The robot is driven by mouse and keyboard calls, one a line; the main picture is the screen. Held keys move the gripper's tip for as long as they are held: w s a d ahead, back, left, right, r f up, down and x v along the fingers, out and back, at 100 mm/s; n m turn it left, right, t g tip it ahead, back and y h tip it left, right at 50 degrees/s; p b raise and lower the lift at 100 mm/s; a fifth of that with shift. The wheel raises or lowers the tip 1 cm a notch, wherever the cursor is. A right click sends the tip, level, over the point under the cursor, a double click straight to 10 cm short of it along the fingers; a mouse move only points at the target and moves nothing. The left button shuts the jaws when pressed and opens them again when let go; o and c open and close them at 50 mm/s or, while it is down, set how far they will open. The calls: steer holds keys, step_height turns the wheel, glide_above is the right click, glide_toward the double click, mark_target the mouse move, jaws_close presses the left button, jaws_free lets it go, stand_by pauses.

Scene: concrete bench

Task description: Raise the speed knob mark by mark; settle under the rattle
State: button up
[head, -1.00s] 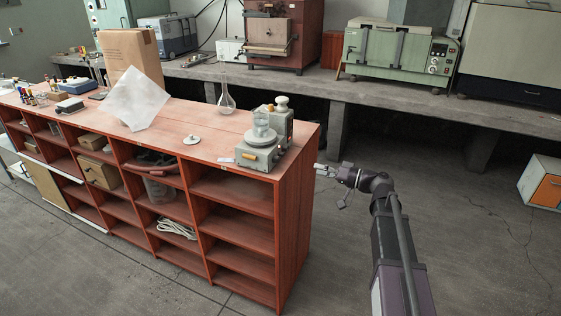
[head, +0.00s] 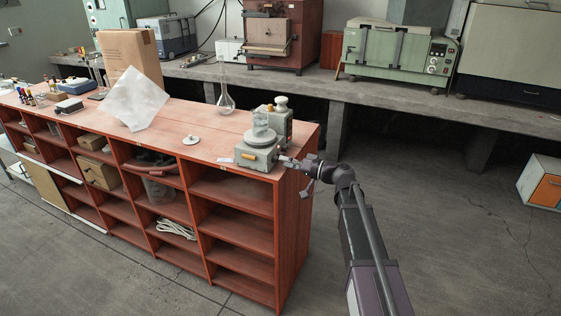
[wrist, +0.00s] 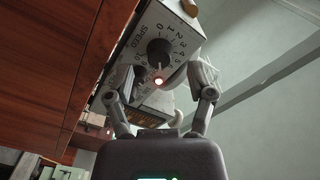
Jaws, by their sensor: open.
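Which mark the knob points to is too small to read surely. A small lamp (wrist: 158,81) glows below the knob. My gripper (wrist: 160,72) is open and empty, its fingers spread to either side below the knob. In the head view my gripper (head: 285,161) is close beside the device's right side.
A second device with a pale rounded top (head: 281,103) stands just behind. A white lid-like disc (head: 191,140) and a flask (head: 226,100) are on the shelf unit's top (head: 208,150).

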mark_target(276, 159)
steer(key=shift+x, duration=1.25)
jaws_close()
